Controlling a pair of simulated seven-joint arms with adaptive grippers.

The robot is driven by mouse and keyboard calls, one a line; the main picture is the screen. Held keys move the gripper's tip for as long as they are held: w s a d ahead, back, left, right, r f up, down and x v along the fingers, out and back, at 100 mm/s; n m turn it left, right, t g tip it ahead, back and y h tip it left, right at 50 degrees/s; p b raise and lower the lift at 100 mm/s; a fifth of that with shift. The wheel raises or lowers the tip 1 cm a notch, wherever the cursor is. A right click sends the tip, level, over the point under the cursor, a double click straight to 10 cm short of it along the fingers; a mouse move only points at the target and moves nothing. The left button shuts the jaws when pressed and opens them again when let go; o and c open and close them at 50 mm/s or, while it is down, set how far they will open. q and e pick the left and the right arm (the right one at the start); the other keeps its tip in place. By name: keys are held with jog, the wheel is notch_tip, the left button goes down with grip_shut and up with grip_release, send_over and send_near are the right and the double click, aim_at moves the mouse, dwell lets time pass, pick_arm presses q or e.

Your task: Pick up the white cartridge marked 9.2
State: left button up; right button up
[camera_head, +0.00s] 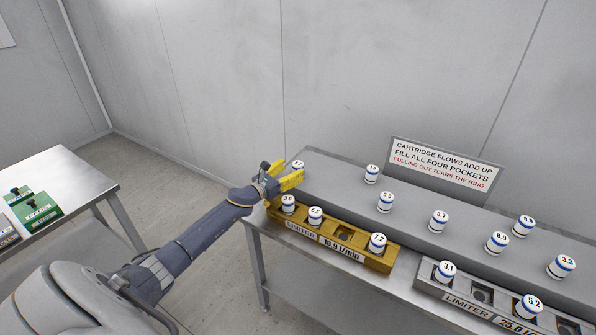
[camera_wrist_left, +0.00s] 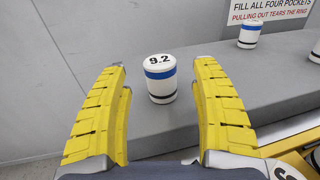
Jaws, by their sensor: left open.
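The white cartridge marked 9.2 (camera_wrist_left: 160,80) stands upright on the grey raised shelf, with a blue band and a dark band around it. In the head view it is the small white cartridge (camera_head: 298,165) at the shelf's left end, next to my gripper; its mark is too small to read there. My left gripper (camera_head: 286,176) has yellow fingers and is open and empty. In the left wrist view the cartridge appears between the two fingertips, a little beyond them, with no contact visible. My right gripper is not in view.
Other cartridges stand along the shelf (camera_head: 330,175). A yellow limiter block (camera_head: 385,262) in front holds three cartridges and has one empty pocket. A grey limiter block (camera_head: 430,285) holds two, with empty pockets. A sign (camera_head: 444,165) stands behind. A side table (camera_head: 75,175) carries green boxes.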

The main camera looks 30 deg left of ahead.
aim_at(294, 167)
pick_arm(q)
jog(key=shift+w+d, duration=0.2)
jog(key=shift+w, duration=0.8)
jog(key=shift+w+d, duration=0.2)
jog(key=shift+w, duration=0.8)
jog(key=shift+c, duration=0.3)
jog(key=c, duration=1.4)
jog(key=shift+o, duration=0.2)
jog(key=shift+r, duration=0.15)
